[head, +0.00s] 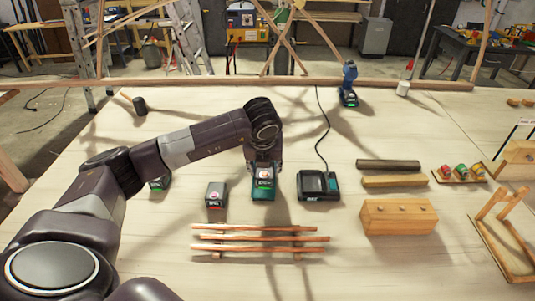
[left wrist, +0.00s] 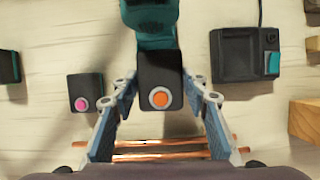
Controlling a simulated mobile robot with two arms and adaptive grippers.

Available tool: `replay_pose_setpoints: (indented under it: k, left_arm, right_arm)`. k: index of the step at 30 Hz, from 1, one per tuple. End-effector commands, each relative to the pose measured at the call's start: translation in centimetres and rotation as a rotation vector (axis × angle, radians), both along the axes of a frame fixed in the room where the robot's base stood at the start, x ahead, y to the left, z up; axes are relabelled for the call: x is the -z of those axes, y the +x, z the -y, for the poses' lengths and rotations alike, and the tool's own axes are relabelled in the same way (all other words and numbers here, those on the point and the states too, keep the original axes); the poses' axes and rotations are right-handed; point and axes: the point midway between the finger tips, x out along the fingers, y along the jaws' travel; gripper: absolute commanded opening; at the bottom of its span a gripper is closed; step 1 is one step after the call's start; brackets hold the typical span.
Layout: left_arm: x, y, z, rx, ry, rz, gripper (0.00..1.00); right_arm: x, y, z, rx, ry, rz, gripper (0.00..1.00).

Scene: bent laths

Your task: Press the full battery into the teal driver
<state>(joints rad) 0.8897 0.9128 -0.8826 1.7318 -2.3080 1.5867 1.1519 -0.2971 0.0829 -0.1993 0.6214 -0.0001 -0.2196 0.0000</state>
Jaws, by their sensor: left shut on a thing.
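My left gripper (head: 263,163) reaches down over the middle of the table. In the left wrist view its two fingers (left wrist: 161,88) are shut on the sides of a dark battery (left wrist: 160,73) with an orange button. The teal driver (left wrist: 148,18) is right against the battery's far end, partly cut off by the frame. Whether the battery is fully seated is hidden. In the head view the battery (head: 263,186) shows below the gripper, which covers much of the driver. Another dark battery (head: 215,195), with a pink button (left wrist: 82,104), stands to the left. My right gripper is not in view.
A black charger (head: 319,185) with a cord sits to the right. Thin copper-coloured laths (head: 262,238) lie in front. Wooden blocks (head: 399,217) stand at the right. A blue-handled tool (head: 348,85) and a mallet (head: 140,105) are at the back.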

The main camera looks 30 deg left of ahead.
Motion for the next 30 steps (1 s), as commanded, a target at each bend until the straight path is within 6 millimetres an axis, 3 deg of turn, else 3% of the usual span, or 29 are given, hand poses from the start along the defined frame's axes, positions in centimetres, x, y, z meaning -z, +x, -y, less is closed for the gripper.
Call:
replay_pose_setpoints:
  k: [20, 30]
  left_arm:
    - [4.8, 2.6, -1.6, -0.009, 0.000, 0.005, 0.06]
    - [5.1, 2.5, -1.6, -0.010, 0.001, 0.005, 0.06]
  right_arm:
    - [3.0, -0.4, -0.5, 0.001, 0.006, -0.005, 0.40]
    - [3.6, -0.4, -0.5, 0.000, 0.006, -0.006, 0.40]
